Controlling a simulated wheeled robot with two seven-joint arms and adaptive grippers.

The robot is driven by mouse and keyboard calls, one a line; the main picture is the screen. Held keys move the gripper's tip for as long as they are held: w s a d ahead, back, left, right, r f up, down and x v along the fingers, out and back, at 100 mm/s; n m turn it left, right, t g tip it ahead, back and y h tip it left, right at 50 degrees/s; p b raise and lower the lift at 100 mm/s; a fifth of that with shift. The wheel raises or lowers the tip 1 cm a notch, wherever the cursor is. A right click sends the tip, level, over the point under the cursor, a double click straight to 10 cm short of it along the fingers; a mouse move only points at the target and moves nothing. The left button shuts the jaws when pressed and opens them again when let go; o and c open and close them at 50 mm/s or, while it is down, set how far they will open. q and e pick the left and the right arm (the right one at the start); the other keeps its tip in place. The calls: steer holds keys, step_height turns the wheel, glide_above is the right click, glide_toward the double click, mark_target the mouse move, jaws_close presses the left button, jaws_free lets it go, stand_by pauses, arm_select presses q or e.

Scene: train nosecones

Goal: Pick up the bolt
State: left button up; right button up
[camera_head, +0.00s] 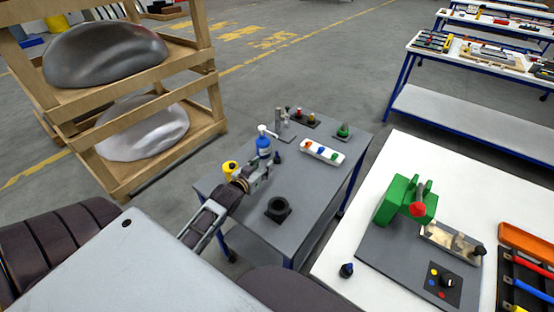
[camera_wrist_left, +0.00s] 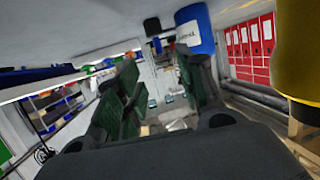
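My left gripper (camera_head: 264,172) is low over the small grey table, pointing right and away. In the left wrist view its two fingers (camera_wrist_left: 155,95) stand apart with nothing held between them. A small dark bolt-like piece (camera_head: 277,158) stands upright on the table just beyond the fingertips. A dark piece (camera_wrist_left: 152,26) at the top of the left wrist view may be the same one. Another dark bolt-like piece with a blue top (camera_head: 347,270) stands on the white table at right. I cannot tell which is the bolt. My right gripper is not in view.
A blue bottle (camera_head: 264,146) and a yellow container (camera_head: 230,168) stand close to the left gripper. A black square holder (camera_head: 278,209) is nearer me. A white tray with coloured pieces (camera_head: 323,152) lies beyond. A green machine (camera_head: 398,199) is at right.

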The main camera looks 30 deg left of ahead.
mark_target(277, 157)
arm_select(q)
steer(key=shift+x, duration=3.9)
steer(key=shift+w, duration=0.25)
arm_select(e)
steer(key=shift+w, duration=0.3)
arm_select(q)
steer(key=shift+w+f, duration=0.1)
steer(key=shift+w, duration=0.05)
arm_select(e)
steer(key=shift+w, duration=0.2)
